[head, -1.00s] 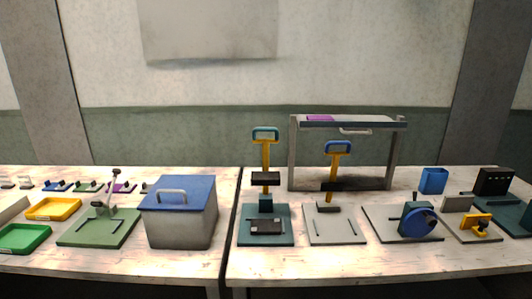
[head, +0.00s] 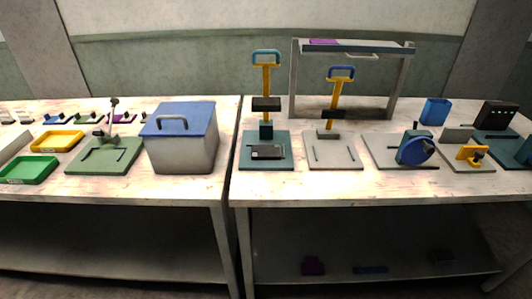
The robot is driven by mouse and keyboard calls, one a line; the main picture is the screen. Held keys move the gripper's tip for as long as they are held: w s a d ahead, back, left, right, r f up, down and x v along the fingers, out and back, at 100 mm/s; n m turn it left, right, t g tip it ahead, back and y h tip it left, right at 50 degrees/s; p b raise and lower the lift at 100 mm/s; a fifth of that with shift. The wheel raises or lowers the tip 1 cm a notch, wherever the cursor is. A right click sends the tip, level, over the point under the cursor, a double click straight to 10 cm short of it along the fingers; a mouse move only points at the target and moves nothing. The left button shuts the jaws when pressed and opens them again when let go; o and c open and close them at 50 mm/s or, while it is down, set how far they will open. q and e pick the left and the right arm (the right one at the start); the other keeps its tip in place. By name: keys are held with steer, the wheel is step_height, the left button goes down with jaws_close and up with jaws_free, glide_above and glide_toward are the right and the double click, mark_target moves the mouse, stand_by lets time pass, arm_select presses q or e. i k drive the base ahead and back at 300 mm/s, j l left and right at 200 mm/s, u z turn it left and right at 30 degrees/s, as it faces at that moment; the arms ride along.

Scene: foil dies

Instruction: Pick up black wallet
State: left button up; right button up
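I cannot tell for sure which thing is the black wallet. A small flat dark piece (head: 267,152) with some lighter grey on it lies on the teal base (head: 249,163) of the press with the teal handle (head: 266,57). Another small dark item (head: 441,256) lies in shadow on the lower shelf at the right, too dim to make out. Neither of my grippers shows in the head view.
A grey box with a blue lid (head: 181,120) stands on the left table. A second press (head: 338,110), a metal rack (head: 400,50) and a blue-wheeled device (head: 415,150) stand on the right table.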

mark_target(258, 152)
steer(key=l+u, duration=0.25)
steer(key=l, duration=0.45)
steer(key=l+u, duration=0.25)
steer(key=l, duration=0.5)
steer(key=l+u, duration=0.25)
steer(key=l, duration=0.45)
steer(key=k+l+u, duration=0.1)
steer(key=l+u, duration=0.15)
steer(key=l, duration=0.45)
